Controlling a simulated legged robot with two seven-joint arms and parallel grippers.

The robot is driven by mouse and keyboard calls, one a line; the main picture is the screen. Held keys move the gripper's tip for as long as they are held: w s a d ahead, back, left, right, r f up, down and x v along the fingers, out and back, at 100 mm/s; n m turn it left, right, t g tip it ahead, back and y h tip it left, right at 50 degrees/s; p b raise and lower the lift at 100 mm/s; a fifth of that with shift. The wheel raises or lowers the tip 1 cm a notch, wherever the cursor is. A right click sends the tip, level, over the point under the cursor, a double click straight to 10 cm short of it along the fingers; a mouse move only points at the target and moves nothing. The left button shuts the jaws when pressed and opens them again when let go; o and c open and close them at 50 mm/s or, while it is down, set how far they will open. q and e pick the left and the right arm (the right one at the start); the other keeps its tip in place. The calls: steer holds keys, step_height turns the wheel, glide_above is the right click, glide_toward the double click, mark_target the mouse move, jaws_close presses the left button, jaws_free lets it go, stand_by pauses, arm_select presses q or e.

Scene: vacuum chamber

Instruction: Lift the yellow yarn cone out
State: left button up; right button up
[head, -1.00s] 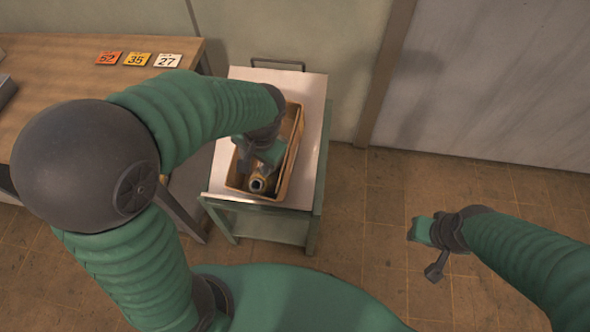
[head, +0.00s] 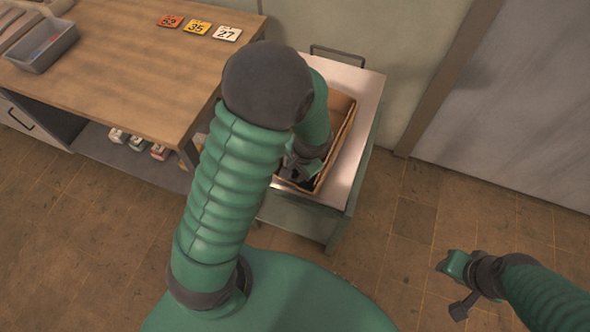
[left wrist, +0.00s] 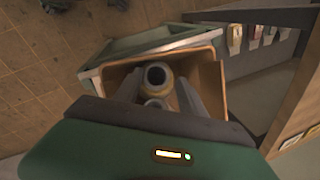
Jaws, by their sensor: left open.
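My left gripper (head: 298,172) reaches down into the tan bin (head: 345,128) on the cart. In the left wrist view the left gripper (left wrist: 158,92) is open, with one finger on each side of a pale yellowish cone (left wrist: 168,82) that has a dark hole in its end. Whether the fingers touch it cannot be told. A second pale round shape (left wrist: 154,103) shows just below it, partly hidden by the gripper. In the head view my arm hides the cone.
The cart top (head: 362,88) is bare around the bin, with a handle (head: 338,57) at the back. A wooden table (head: 120,80) stands at left, with numbered cards (head: 198,28) and a grey tray (head: 42,45). Floor at right is clear.

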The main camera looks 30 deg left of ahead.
arm_select(q)
steer(key=shift+a+f, duration=0.1)
steer(key=shift+f, duration=0.3)
steer(key=shift+d+r, duration=0.1)
steer(key=shift+d, duration=0.35)
steer(key=shift+c, duration=0.8)
steer(key=shift+s+a, duration=0.1)
steer(key=shift+a, duration=0.1)
jaws_close()
arm_select(e)
steer(key=shift+s+d+f, duration=0.1)
steer(key=shift+s+d, duration=0.05)
steer(key=shift+d, duration=0.2)
arm_select(q)
steer(key=shift+d, duration=0.1)
